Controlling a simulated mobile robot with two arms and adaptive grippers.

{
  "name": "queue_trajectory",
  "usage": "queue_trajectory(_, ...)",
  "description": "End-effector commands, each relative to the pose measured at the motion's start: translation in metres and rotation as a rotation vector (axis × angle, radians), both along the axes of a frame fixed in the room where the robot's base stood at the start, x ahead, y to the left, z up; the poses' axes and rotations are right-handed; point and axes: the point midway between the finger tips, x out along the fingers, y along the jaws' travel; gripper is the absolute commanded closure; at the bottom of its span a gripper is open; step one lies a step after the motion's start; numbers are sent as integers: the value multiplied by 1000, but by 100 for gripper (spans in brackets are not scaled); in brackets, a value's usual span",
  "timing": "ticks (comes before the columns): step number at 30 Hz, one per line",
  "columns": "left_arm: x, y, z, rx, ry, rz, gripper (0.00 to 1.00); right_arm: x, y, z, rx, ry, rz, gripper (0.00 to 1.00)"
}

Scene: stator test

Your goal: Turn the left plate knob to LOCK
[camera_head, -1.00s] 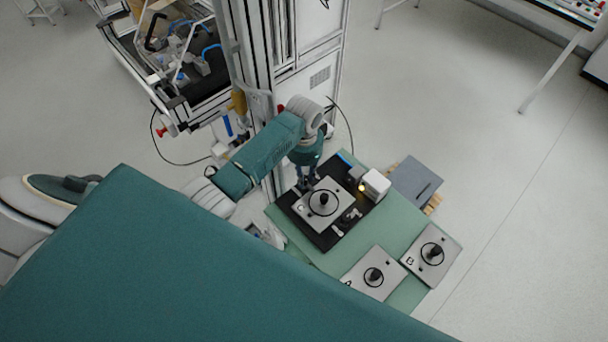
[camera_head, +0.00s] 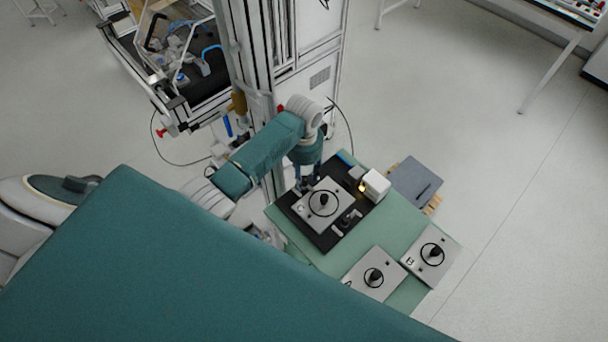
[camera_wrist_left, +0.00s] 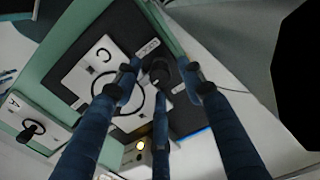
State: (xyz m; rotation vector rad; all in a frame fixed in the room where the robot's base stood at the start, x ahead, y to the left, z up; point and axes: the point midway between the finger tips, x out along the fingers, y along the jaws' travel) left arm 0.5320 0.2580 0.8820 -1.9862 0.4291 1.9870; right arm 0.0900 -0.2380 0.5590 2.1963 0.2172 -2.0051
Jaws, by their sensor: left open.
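A grey plate with a ring and black centre knob (camera_head: 311,217) lies on a black fixture (camera_head: 329,240). In the left wrist view, the plate (camera_wrist_left: 82,75) bears the letter C. My left gripper (camera_head: 308,184) is at the fixture's upper-left side, partly hiding it. In the left wrist view, my left gripper (camera_wrist_left: 160,80) is open, its blue fingers spread around a dark plate knob (camera_wrist_left: 162,68). Contact cannot be told. Small white labels (camera_wrist_left: 147,48) lie beside the knob; their words are too small to read. My right gripper is not in view.
A white box (camera_head: 376,184) with a lit yellow lamp (camera_head: 362,188) stands right of the fixture on the green table (camera_head: 395,222). Two more knobbed plates lie at the front, one (camera_head: 360,284) left of the other (camera_head: 442,244). A tall frame (camera_head: 283,90) stands close behind my arm.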

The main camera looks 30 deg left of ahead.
Motion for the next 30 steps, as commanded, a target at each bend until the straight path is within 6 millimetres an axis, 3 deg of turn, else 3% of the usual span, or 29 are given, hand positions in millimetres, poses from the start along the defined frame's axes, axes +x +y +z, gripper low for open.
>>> queue_trajectory(5,2,0,26,1,-6,0,60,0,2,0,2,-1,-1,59)
queue_trajectory(12,2,1,79,2,-6,0,60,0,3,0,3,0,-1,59)
queue_trajectory(18,1,0,108,0,-4,0,60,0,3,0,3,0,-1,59)
queue_trajectory(30,1,0,118,0,-2,1,60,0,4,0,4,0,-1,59)
